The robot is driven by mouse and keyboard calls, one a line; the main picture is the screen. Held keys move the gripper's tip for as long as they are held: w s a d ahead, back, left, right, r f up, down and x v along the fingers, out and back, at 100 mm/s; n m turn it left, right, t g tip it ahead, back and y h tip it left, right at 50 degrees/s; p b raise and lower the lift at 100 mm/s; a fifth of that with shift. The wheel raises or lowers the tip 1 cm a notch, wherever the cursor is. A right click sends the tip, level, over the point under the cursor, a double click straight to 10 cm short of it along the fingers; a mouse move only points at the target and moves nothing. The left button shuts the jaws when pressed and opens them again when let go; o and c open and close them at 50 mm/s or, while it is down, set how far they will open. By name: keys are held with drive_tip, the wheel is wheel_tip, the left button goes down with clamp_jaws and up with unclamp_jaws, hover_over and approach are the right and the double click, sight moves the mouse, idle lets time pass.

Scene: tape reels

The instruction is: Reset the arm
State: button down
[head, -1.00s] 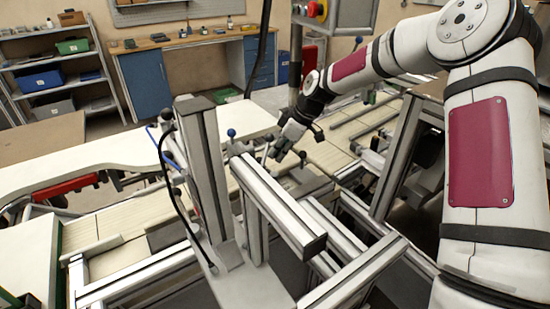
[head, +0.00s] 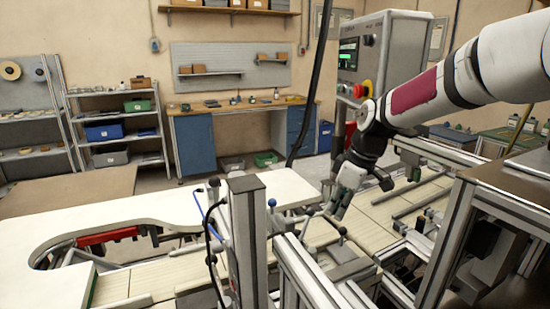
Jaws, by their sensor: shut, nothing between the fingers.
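My white arm with a dark red panel comes in from the upper right of the head view and reaches down to the left. My gripper (head: 338,213) hangs at its end, pointing down, over the light slatted conveyor surface (head: 386,207). Its fingers look close together, with nothing seen between them. It is small in the view, and its contact with the metal parts below cannot be told.
An aluminium post (head: 247,235) stands left of my gripper, with frame rails at the lower right. A control box (head: 385,55) with a red button stands behind the arm. A white worktop (head: 130,215) lies left. A blue workbench (head: 195,140) and shelves (head: 110,125) stand behind.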

drive_tip(key=s+d+r+m+t+h, duration=0.1)
drive_tip(key=s+r+m, duration=0.1)
drive_tip(key=s, duration=0.8)
drive_tip(key=s+d+r+m+t+h, duration=0.1)
drive_tip(key=s+m, duration=0.4)
drive_tip(key=s, duration=0.6)
drive_tip(key=s+r+m, duration=0.3)
drive_tip(key=s+m, duration=0.1)
drive_tip(key=s, duration=0.7)
drive_tip(key=shift+d+r+t+h, duration=0.4)
drive_tip(key=shift+r, duration=0.1)
